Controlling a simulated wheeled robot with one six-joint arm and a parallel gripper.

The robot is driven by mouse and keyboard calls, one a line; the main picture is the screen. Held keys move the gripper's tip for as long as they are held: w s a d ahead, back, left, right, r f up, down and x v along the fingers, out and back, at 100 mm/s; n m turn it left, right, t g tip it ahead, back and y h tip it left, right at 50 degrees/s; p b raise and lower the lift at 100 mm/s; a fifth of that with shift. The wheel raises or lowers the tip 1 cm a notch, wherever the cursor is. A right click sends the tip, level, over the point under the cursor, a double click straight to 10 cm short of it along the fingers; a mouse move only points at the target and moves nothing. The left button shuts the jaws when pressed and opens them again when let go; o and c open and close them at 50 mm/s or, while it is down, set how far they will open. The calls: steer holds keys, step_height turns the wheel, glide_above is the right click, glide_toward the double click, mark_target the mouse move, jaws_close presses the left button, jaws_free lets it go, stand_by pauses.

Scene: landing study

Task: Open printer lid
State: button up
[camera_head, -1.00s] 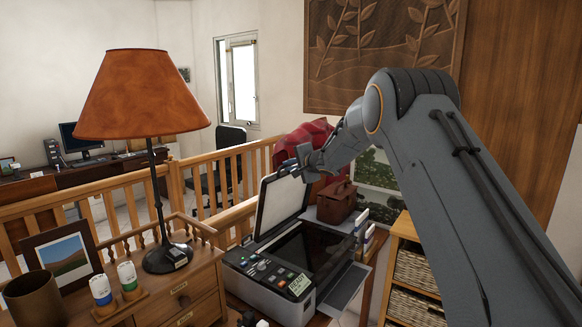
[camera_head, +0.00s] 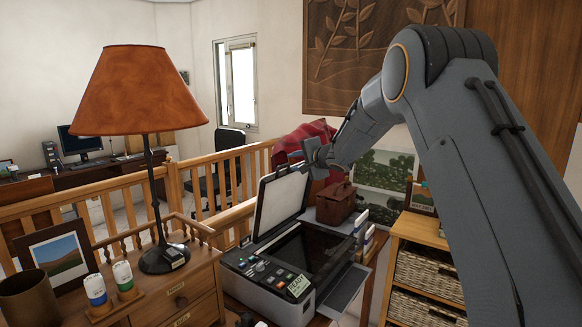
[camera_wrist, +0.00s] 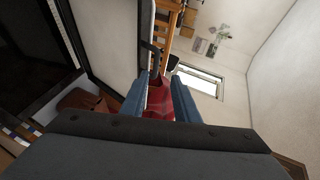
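The printer (camera_head: 262,283) stands on a surface beside the drawer cabinet, with its control panel facing forward. Its lid (camera_head: 280,203) is raised and stands open, leaning slightly back, with the dark scanner glass (camera_head: 308,248) exposed. My gripper (camera_head: 295,160) is at the lid's upper edge. In the wrist view, my gripper's two blue fingers (camera_wrist: 163,92) are apart, with red fabric visible in the background between them. The lid's pale inner face (camera_wrist: 105,40) and dark edge lie just left of the left finger. I cannot tell whether that finger touches the lid.
An orange-shaded lamp (camera_head: 139,92), a picture frame (camera_head: 58,257) and small bottles (camera_head: 123,277) stand on the cabinet at left. A brown bag (camera_head: 335,203) sits behind the printer. A wooden railing (camera_head: 115,215) runs behind. A basket shelf (camera_head: 425,270) is at right.

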steer(key=shift+b+v, duration=0.3)
steer(key=shift+v, duration=1.05)
steer(key=s+d+f+n+g+h+b, duration=0.2)
steer(key=s+d+f+h+b, duration=0.15)
steer(key=s+d+f, duration=0.5)
steer(key=s+d+f+n+g+h+b, duration=0.2)
steer(key=s+d+f+h, duration=0.3)
steer(key=s+f, duration=0.5)
steer(key=s+f+n+g+b, duration=0.1)
steer(key=s+f+n+g, duration=0.1)
steer(key=s, duration=0.8)
steer(key=s+d+f+n+g+y+b, duration=0.1)
steer(key=s+f, duration=0.4)
steer(key=s, duration=0.5)
steer(key=s+d+f+n+g+b, duration=0.1)
steer(key=s+f+n+g, duration=0.2)
steer(key=s, duration=0.7)
steer(key=shift+s+d+f+g, duration=0.2)
steer(key=shift+s+f+g, duration=0.25)
steer(key=shift+f, duration=0.3)
steer(key=shift+w, duration=0.1)
